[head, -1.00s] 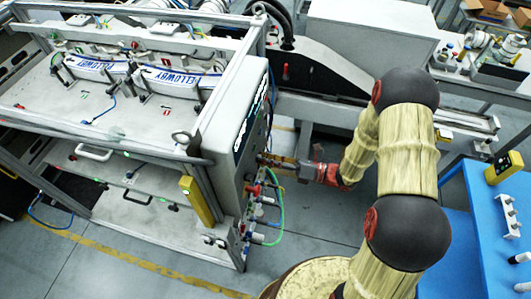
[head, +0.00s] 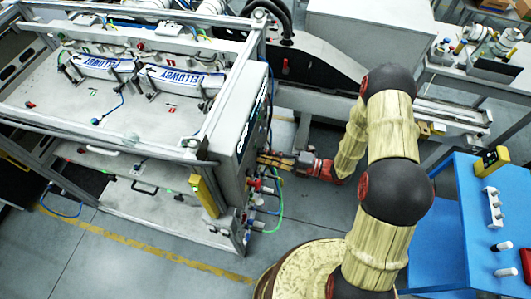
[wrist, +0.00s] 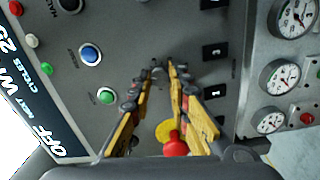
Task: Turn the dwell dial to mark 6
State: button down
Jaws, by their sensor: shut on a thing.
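My gripper (wrist: 165,68) is at the grey control panel (wrist: 133,28), its yellow fingers reaching to the panel face. The fingertips are close together, shut on a small dark knob, which I take to be the dwell dial. The tips cover nearly all of it, so its pointer and marks cannot be read. In the head view my gripper (head: 262,158) meets the side of the machine's cabinet (head: 244,128).
A red mushroom button on a yellow disc (wrist: 168,131) lies between my fingers. Blue (wrist: 90,55) and green (wrist: 106,96) buttons are left. Black switches (wrist: 214,51) and gauges (wrist: 278,77) are right. Cables (head: 277,200) hang below my gripper. A blue table (head: 440,215) stands right.

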jog(key=shift+m, duration=0.6)
jog(key=shift+p, duration=0.35)
jog(key=c, duration=1.7)
grip_release()
jog(key=shift+o, duration=0.2)
jog(key=shift+d, duration=0.1)
jog(key=v, duration=1.2)
